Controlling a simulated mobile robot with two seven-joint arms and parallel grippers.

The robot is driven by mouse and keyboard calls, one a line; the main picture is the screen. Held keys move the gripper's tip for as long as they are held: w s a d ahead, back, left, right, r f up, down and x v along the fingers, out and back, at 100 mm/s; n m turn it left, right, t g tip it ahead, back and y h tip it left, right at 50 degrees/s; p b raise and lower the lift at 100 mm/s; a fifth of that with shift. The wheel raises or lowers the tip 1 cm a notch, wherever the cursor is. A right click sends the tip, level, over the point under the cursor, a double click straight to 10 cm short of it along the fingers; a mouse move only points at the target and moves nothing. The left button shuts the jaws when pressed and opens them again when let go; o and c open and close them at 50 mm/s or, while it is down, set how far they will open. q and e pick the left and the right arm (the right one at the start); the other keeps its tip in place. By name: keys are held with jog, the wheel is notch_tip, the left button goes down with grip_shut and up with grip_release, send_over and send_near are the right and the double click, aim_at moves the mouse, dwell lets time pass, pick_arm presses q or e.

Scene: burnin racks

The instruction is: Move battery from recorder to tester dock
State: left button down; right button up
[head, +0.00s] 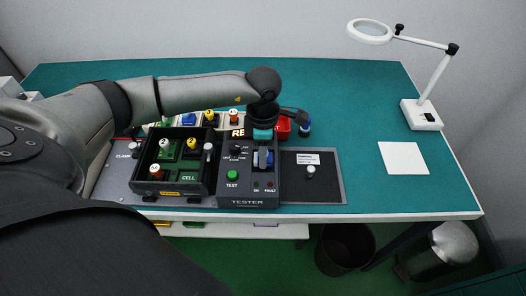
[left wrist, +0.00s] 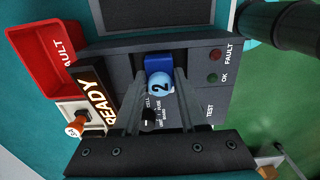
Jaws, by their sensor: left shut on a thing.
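My left gripper (head: 264,143) reaches straight down over the tester (head: 238,187). In the left wrist view its fingers (left wrist: 160,95) close on a blue piece (left wrist: 158,63) with a light-blue round knob marked 2. In the head view the blue piece (head: 263,160) is at the slot in the tester's top right part, upright. I cannot tell whether it is fully seated. No label names it as the battery, and no recorder is labelled as such. My right gripper is not in view.
Behind stand a row of coloured pieces (head: 209,118), a lit READY sign (left wrist: 93,92) and a red FAULT bin (left wrist: 45,55). A dark mat (head: 325,185) lies right of the tester.

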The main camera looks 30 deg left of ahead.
pick_arm(q)
jog(key=shift+c, duration=1.8)
grip_release()
jog(key=shift+r+p, duration=1.8)
jog(key=shift+r, duration=0.75)
jog(key=shift+r+p, duration=1.4)
jog(key=shift+r, duration=0.6)
